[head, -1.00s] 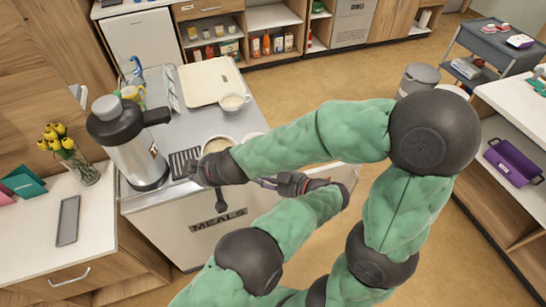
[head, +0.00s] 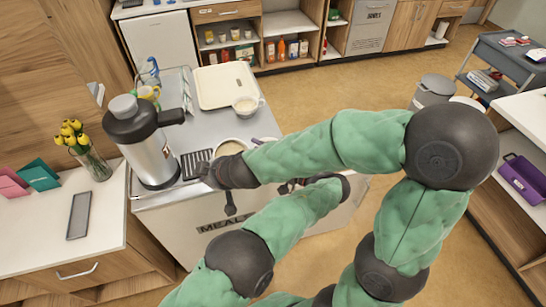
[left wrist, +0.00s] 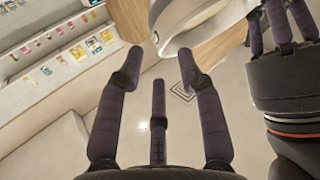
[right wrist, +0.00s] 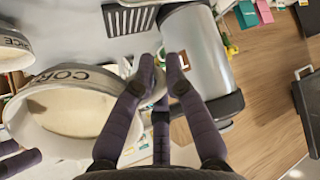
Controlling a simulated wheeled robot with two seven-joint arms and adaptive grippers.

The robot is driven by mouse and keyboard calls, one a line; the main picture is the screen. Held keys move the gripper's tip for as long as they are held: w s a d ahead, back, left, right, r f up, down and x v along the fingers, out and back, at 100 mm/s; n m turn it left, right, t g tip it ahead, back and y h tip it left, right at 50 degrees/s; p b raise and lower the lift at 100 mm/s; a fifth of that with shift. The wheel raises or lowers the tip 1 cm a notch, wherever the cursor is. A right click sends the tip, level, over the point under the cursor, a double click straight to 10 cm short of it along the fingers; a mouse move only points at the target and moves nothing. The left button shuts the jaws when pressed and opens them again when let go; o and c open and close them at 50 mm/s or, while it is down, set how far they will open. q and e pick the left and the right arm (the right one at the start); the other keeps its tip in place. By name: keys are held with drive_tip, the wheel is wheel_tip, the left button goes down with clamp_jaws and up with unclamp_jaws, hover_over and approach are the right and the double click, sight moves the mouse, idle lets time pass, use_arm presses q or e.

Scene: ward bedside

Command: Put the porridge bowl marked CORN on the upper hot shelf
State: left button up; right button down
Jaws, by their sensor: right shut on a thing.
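The CORN porridge bowl (right wrist: 70,115) is white, with its lettered rim facing my right wrist camera. In the head view the bowl (head: 230,147) is at the near end of the trolley top, partly behind my right arm. I cannot make out the upper hot shelf.
A steel flask (head: 150,150) and a drip grille (head: 195,164) stand left of the bowl. The RICE bowl (right wrist: 12,45) is further back, near a cream tray (head: 225,85). The MEALS trolley front (head: 205,238) is below. Open floor lies to the right.

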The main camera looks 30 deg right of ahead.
use_arm(q)
drive_tip(key=shift+x, duration=2)
clamp_jaws()
use_arm(e)
drive_tip(key=c, duration=1.2)
unclamp_jaws()
drive_tip(key=shift+s+r, duration=0.1)
drive_tip(key=shift+r, duration=0.05)
use_arm(q)
drive_tip(key=shift+w, duration=0.1)
use_arm(e)
drive_tip(key=v, duration=0.7)
drive_tip(key=shift+s, duration=0.35)
